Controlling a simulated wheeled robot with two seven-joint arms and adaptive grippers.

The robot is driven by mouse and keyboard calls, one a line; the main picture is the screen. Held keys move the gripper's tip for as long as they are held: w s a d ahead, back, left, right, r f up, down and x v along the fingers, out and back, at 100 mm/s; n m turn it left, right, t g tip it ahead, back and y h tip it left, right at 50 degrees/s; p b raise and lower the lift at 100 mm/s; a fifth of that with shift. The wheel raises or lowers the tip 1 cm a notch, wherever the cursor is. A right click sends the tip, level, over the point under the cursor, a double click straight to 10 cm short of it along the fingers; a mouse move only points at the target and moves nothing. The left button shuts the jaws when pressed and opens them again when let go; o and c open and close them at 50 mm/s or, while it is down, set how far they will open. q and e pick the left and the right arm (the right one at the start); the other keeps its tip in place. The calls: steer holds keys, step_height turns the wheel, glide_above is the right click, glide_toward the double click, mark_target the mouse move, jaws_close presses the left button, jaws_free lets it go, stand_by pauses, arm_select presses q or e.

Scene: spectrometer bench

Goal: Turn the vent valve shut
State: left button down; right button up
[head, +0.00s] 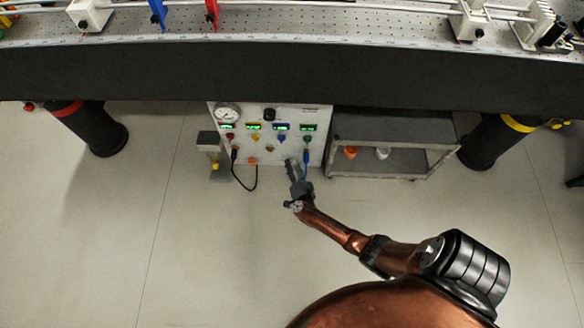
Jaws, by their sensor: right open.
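A white control panel (222,112) stands below the bench. It carries a round gauge (228,113), several small lit displays and several coloured knobs, among them a red knob (230,136), a blue knob (281,137) and a green knob (307,139). I cannot tell which fitting is the vent valve. My right gripper (291,167) is open, with its fingers pointing up at the panel's lower right part. The fingers hide what lies directly behind them, and I cannot tell whether they touch anything. My left gripper is not in view.
A grey shelf cart (390,126) with an orange item (350,152) and a white item (383,153) stands right of the panel. A black cable (256,180) loops below the panel. The bench's dark front (150,70) overhangs above. The floor in front is clear.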

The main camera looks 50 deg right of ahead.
steer(key=c, duration=1.1)
steer(key=shift+a, duration=0.15)
jaws_close()
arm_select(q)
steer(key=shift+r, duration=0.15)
